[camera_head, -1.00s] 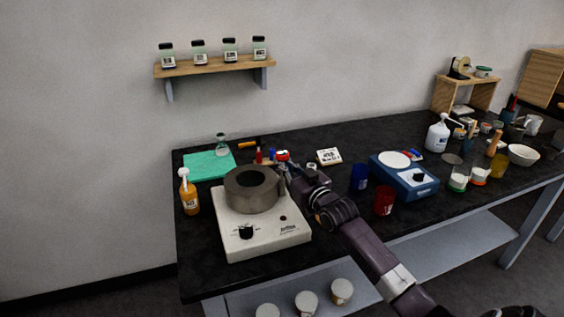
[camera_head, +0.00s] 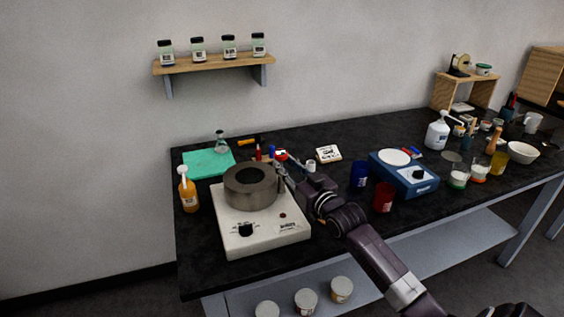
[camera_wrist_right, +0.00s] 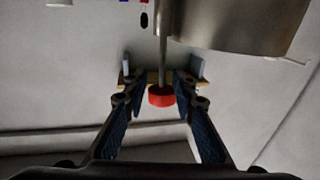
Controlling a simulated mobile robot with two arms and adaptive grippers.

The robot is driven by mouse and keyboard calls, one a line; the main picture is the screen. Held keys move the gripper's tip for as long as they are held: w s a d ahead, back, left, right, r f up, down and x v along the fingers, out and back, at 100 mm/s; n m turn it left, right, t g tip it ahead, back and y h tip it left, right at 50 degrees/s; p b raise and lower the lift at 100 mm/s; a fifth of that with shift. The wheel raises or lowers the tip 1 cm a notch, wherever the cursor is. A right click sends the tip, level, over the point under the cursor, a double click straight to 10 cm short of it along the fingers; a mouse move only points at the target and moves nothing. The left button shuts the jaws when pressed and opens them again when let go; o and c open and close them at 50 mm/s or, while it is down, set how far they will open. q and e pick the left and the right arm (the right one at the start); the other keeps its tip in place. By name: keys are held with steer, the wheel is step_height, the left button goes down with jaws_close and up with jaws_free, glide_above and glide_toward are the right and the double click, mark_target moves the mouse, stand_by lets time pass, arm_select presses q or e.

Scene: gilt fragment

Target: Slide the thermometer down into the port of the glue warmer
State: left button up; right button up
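The glue warmer has a cream base (camera_head: 262,238) with a black knob and a thick grey ring-shaped pot (camera_head: 250,192); the pot also shows at top right in the right wrist view (camera_wrist_right: 240,25). The thermometer (camera_wrist_right: 160,95) has a red cap and a thin grey shaft, seen beside the pot's edge in the right wrist view. My right gripper (camera_head: 281,172) is just right of the pot. Its fingers (camera_wrist_right: 160,84) are open on either side of the thermometer, with gaps visible. I cannot make out the port or whether the shaft tip is in it. My left gripper is out of view.
An orange pump bottle (camera_head: 188,192) stands left of the warmer, and a green mat (camera_head: 208,163) lies behind it. A blue cup (camera_head: 359,174), a red cup (camera_head: 383,198) and a blue device (camera_head: 408,180) stand right of my arm. Small items crowd behind the pot.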

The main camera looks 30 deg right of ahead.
steer(key=s, duration=0.5)
steer(key=shift+s+a, duration=0.1)
steer(key=shift+s, duration=0.15)
steer(key=shift+f, duration=0.1)
stand_by(0.3)
